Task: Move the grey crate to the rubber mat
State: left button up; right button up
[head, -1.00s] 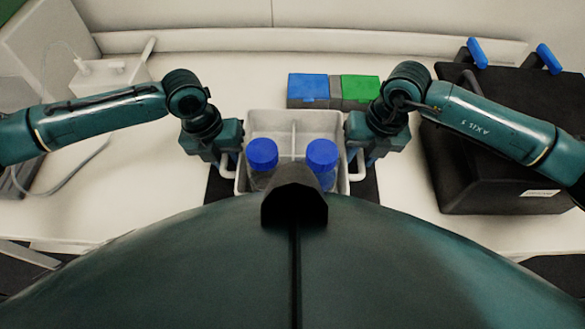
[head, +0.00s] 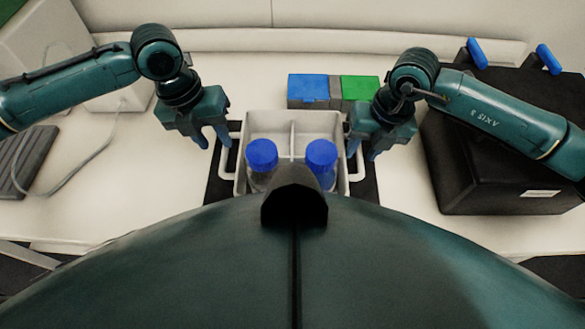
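The grey crate (head: 270,120) stands on the dark rubber mat (head: 221,178) in front of my body. The mat shows on both sides of it. The crate holds two blue-capped bottles (head: 262,154), and its near part is hidden by my body. My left gripper (head: 215,140) is open and empty, to the left of and above the crate's left handle (head: 227,163), apart from it. My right gripper (head: 367,148) is open, close beside the crate's right handle (head: 357,165); whether it touches cannot be told.
A blue box (head: 308,90) and a green box (head: 360,88) stand behind the crate. A large black case (head: 490,195) with blue latches is at the right. A grey ridged object (head: 25,160) and a white device with a cable stand at the left. The table left of the mat is clear.

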notch_tip(320, 180, up, 9)
jog(key=d, duration=0.2)
jog(key=shift+r, duration=0.15)
dwell(0.4)
